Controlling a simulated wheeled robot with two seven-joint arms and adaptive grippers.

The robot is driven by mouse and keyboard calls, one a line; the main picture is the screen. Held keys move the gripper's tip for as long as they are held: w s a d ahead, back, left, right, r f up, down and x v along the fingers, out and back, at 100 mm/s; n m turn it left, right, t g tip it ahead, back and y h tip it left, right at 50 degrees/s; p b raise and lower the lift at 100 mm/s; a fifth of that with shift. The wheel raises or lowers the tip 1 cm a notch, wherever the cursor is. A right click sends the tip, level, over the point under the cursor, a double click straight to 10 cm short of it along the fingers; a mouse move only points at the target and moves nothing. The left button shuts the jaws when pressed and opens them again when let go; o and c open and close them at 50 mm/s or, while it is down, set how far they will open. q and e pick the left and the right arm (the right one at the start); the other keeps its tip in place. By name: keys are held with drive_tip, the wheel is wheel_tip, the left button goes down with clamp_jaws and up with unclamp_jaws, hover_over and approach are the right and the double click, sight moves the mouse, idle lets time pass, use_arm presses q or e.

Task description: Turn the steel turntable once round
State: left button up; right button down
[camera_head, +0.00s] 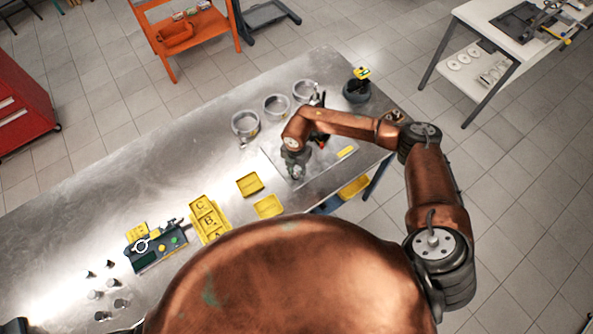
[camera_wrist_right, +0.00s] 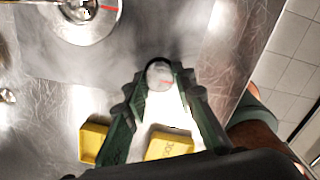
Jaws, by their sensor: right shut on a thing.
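My right gripper (camera_head: 294,172) is low over a flat grey plate (camera_head: 325,168) near the right end of the steel table. A round steel disc (camera_wrist_right: 85,14) with a raised centre and a red line shows at the top left of that view, cut by the edge. It looks like the turntable, but I cannot tell whether the knob is joined to it. My arm hides much of this spot in the head view. My left gripper is not in view.
Yellow trays (camera_head: 268,206) lie left of the gripper, and yellow pieces (camera_wrist_right: 168,146) show below the fingers. Three grey rings (camera_head: 277,106) and a dark pot (camera_head: 356,90) stand behind. A green-grey device (camera_head: 155,247) is farther left. The table's left middle (camera_head: 130,165) is clear.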

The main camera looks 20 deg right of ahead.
drive_tip(key=n+b, duration=0.4)
drive_tip(key=n, duration=0.1)
drive_tip(key=shift+f, duration=0.15)
drive_tip(key=n+b, duration=0.9)
drive_tip(key=n, duration=0.1)
drive_tip(key=n+b, duration=0.2)
drive_tip(key=n, duration=0.1)
drive_tip(key=shift+d+n+b, duration=0.1)
drive_tip(key=shift+n+b, duration=0.2)
drive_tip(key=shift+b, duration=0.1)
drive_tip(key=n+b, duration=0.3)
drive_tip(key=n, duration=0.2)
drive_tip(key=shift+w+b, duration=0.1)
drive_tip(key=shift+b, duration=0.25)
drive_tip(key=shift+r, duration=0.2)
drive_tip(key=shift+n, duration=0.3)
